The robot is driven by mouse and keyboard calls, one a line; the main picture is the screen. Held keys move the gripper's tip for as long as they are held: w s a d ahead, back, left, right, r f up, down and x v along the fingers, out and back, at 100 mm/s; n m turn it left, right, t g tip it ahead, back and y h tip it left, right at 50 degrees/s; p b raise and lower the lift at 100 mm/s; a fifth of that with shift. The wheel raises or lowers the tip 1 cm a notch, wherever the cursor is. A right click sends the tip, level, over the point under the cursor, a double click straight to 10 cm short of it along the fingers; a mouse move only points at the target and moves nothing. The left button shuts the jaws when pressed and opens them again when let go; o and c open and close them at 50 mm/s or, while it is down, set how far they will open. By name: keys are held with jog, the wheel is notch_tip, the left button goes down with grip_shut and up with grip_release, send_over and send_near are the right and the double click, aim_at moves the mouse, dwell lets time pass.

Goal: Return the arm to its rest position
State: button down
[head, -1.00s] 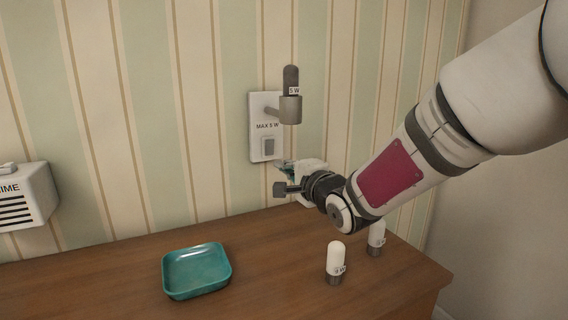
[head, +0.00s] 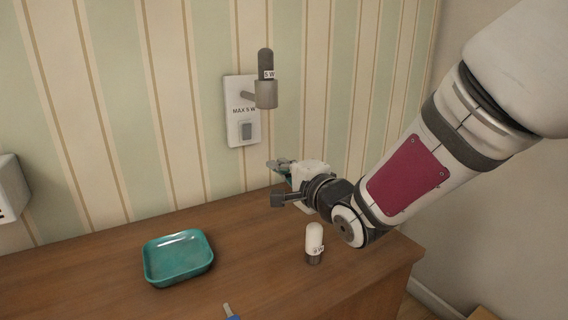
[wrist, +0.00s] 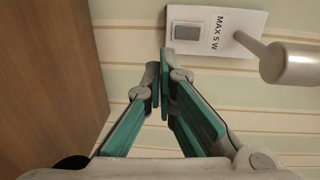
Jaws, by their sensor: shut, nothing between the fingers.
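My gripper (head: 276,166) is in front of the striped wall, above the back of the wooden dresser top, below and right of the wall fixture. In the wrist view my gripper (wrist: 165,72) has its teal-padded fingertips together with nothing between them. The arm comes in from the upper right of the head view. The wall fixture (head: 230,97) is a white plate marked MAX 5 W with a switch. A dark bulb (head: 265,62) marked 5 W stands upright in its grey socket. The plate also shows in the wrist view (wrist: 232,22), apart from the fingers.
A teal tray (head: 150,272) sits on the dresser (head: 100,295). A white bulb (head: 314,238) stands near my arm. A white box (head: 10,190) is at far left.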

jog(key=s+d+f+n+g+h, duration=0.25)
jog(key=s+d+h, duration=0.25)
jog(key=s+d, duration=0.4)
jog(key=s+d+f+n+g+h, duration=0.1)
jog(key=s+d+n+g+h, duration=0.4)
jog(key=d, duration=0.6)
jog(key=s+d+f+n+g, duration=0.1)
jog(key=s+d+n+g, duration=0.15)
jog(key=s, duration=1.15)
jog(key=s+d+f+n+g, duration=0.1)
jog(key=s+d+f+g, duration=0.15)
jog(key=s, duration=1.15)
notch_tip(320, 180, up, 27)
jog(key=t+p, duration=0.2)
jog(key=p, duration=2.2)
jog(key=shift+w+a+f+t, duration=0.15)
jog(key=shift+w+a+t, duration=0.05)
jog(key=shift+a+t, duration=0.15)
